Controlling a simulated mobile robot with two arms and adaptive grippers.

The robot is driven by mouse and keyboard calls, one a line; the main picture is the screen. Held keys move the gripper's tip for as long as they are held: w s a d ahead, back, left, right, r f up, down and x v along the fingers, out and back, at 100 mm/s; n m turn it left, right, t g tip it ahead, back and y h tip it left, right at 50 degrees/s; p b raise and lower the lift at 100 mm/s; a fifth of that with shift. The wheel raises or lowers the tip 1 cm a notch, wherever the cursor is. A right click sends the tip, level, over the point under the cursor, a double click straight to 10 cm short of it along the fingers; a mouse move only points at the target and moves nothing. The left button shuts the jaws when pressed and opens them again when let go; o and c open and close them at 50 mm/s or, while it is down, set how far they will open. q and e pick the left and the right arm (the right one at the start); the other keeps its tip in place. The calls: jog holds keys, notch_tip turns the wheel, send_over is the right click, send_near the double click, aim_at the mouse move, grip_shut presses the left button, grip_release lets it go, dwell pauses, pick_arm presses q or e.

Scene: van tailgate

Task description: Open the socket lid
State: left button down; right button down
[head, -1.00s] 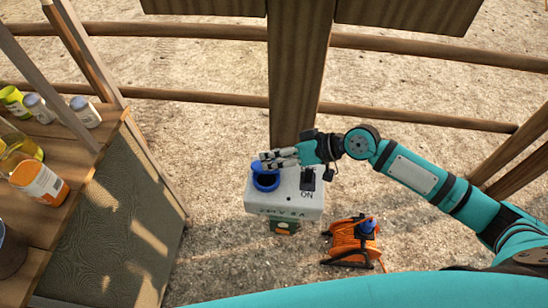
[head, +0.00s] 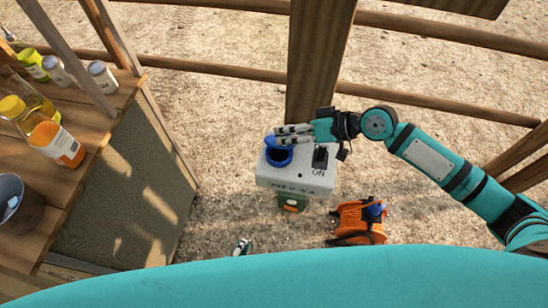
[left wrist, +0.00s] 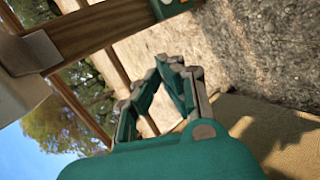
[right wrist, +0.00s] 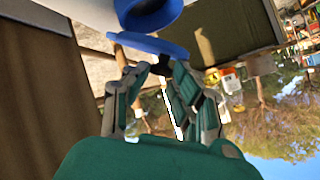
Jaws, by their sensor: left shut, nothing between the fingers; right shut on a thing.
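The white socket box (head: 325,183) stands on a post and has a round blue socket (head: 279,158) with a dark opening in its top. The blue socket lid (right wrist: 148,42) is raised off the socket and tilted, seen nearly edge-on in the right wrist view. In the head view my fingers partly cover it. My right gripper (head: 282,135) is shut on the lid's edge; its fingertips also show in the right wrist view (right wrist: 152,68). My left gripper (head: 240,248) is low at the bottom of the head view, shut and empty; its fingertips meet in the left wrist view (left wrist: 170,62).
A black switch (head: 320,157) marked ON sits right of the socket. A wooden post (head: 318,60) rises behind the box. An orange cable reel (head: 358,220) lies on the ground to the right. A wooden counter (head: 90,130) with bottles stands at left.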

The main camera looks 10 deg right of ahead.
pick_arm(q)
jog(key=w+d+r+n+t, duration=0.2)
jog(key=d+r+n+t, duration=0.1)
jog(key=r+n, duration=0.5)
jog(key=w+d+r+n+t+h, duration=0.1)
jog(key=d+r+n+t, duration=0.3)
jog(key=r, duration=0.6)
jog(key=w+d+r+n+t, duration=0.1)
jog(key=w+d+r+n, duration=0.1)
jog(key=r+n, duration=0.65)
jog(key=shift+m, duration=0.45)
jog(key=x, duration=0.9)
jog(key=shift+w+r, duration=0.25)
jog(key=shift+r, duration=0.1)
